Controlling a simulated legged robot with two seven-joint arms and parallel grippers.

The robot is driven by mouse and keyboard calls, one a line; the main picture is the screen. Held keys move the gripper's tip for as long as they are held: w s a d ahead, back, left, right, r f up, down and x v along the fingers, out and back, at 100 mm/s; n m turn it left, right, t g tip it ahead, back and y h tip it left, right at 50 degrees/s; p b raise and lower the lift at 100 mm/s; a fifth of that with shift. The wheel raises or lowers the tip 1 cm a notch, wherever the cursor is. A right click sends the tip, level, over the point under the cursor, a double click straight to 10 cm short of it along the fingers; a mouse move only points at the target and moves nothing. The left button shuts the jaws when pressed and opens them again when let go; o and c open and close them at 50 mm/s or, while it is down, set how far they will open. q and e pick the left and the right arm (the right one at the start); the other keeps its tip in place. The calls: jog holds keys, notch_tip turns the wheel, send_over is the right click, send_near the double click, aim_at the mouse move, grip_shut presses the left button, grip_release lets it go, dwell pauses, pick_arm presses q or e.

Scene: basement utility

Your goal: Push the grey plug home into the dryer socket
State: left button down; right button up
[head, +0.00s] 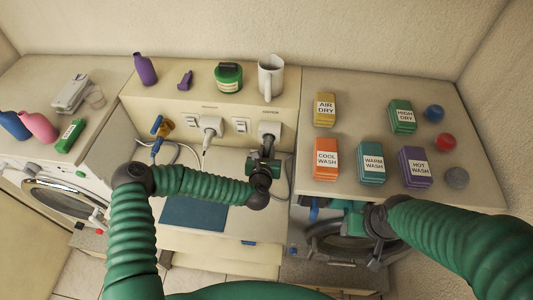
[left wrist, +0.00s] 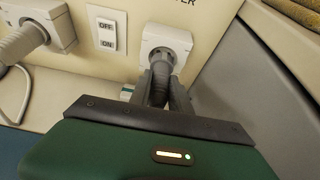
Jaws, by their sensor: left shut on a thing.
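The grey plug (left wrist: 161,72) is at the face of a white wall socket (left wrist: 166,36), under a label of which only "ER" shows. Its nose is up against the socket opening; I cannot tell how deep it sits. My left gripper (left wrist: 161,92) is shut on the plug, with dark fingers on both sides of it. In the head view my left gripper (head: 264,158) is just below the same socket (head: 269,128), and mostly hides the plug. My right arm reaches in from the right to a counter's front edge; its gripper (head: 347,206) is partly hidden.
Another plug (head: 209,125) with a pale cord is in the socket to the left, with an OFF/ON switch (left wrist: 107,30) between. A mug (head: 271,77) and green tub (head: 228,76) stand on the ledge above. Labelled boxes (head: 373,160) and balls cover the right counter.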

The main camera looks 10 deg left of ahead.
pick_arm(q)
jog(key=shift+w, duration=0.2)
jog(key=shift+w+b, duration=0.35)
jog(key=shift+w, duration=0.5)
jog(key=c, duration=1.1)
grip_release()
jog(key=shift+w, duration=0.1)
jog(key=b+v, duration=0.2)
jog(key=v, duration=1.4)
jog(key=shift+s, duration=0.4)
